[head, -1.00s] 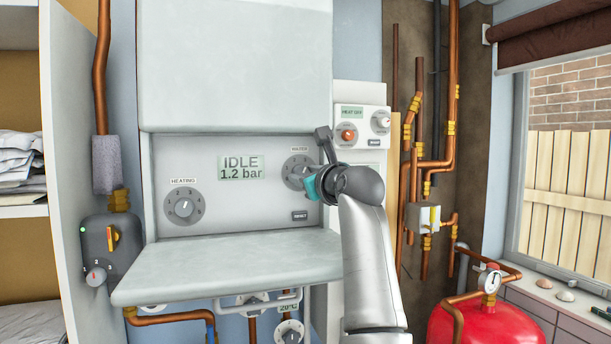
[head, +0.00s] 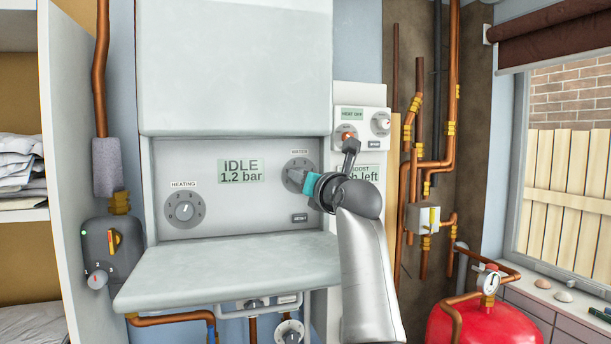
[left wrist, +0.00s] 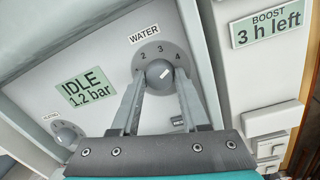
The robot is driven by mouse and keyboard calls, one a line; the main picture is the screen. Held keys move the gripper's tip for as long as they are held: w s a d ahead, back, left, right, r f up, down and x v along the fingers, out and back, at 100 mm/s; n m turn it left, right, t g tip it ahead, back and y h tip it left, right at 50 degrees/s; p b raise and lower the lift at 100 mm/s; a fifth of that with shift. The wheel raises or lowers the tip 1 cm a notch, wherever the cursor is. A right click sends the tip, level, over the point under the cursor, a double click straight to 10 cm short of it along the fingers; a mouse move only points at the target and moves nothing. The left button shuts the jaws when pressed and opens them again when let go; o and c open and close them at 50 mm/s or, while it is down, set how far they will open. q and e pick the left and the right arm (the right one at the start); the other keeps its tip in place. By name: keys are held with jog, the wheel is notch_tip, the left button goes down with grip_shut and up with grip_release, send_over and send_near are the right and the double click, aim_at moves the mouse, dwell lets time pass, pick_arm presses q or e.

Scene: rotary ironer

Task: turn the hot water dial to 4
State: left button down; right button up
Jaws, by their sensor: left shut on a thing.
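The hot water dial, labelled WATER (head: 300,162), is at the right of the boiler's recessed panel in the head view. In the left wrist view, its round grey knob (left wrist: 157,71) has a small white mark set off toward the upper right, roughly on the side of the 4. The numbers 2, 3 and 4 show above the knob; the lower part of the dial is hidden. My left gripper (head: 295,178) is shut on the knob, with one finger on each side (left wrist: 158,82). My right gripper is out of view.
The HEATING dial (head: 184,211) is at the panel's left, and the display (head: 240,171) reads IDLE 1.2 bar. An open flap (head: 230,268) juts out below the panel. A white control box (head: 361,120) is mounted right of the boiler, close to my wrist.

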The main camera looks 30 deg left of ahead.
pick_arm(q)
jog(key=shift+m, duration=0.6)
jog(key=shift+c, duration=2)
grip_release()
jog(key=b+v, duration=0.5)
jog(key=v, duration=1)
jog(key=shift+d+f, duration=0.1)
